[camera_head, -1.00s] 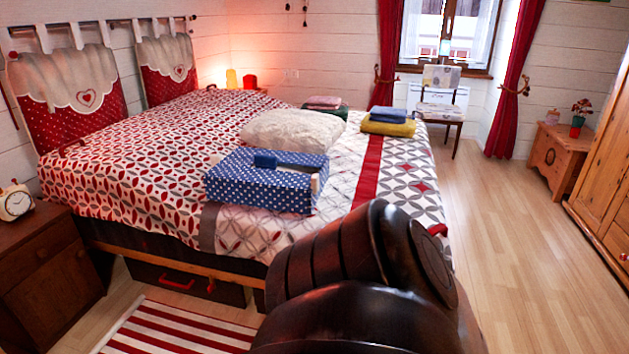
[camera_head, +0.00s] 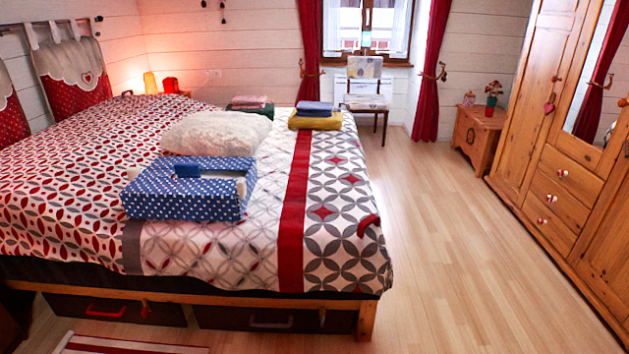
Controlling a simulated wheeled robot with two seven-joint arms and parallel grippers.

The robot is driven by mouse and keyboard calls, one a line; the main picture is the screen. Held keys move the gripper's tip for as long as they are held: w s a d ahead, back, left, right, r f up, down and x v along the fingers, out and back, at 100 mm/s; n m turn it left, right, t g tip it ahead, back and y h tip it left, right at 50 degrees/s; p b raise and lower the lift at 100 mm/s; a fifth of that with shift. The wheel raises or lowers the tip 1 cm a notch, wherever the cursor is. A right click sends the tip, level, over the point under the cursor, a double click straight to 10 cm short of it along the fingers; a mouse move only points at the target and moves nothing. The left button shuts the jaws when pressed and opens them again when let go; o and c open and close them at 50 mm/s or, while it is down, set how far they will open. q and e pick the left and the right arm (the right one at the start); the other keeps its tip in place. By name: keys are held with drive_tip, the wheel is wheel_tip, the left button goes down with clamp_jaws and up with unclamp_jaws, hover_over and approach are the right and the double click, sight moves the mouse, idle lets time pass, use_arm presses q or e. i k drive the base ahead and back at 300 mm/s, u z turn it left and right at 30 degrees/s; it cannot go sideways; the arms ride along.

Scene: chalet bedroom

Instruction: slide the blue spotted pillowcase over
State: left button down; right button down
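The blue pillowcase with white spots (camera_head: 190,203) lies on the bed (camera_head: 262,243), left of the red stripe. It has a boxy shape with a pale top area, and a small dark blue item (camera_head: 187,171) rests on it. A cream, wrinkled pillow (camera_head: 216,133) lies just behind it. Neither of my grippers shows in the head view.
Folded cloths, blue over yellow (camera_head: 315,116), lie at the bed's far right corner, with a pink and green stack (camera_head: 250,105) beside them. A chair (camera_head: 364,98) stands by the window. A wooden wardrobe (camera_head: 561,150) lines the right. The floor (camera_head: 452,235) between is clear.

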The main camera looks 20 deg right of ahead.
sight(152, 193)
drive_tip(key=i, duration=1.65)
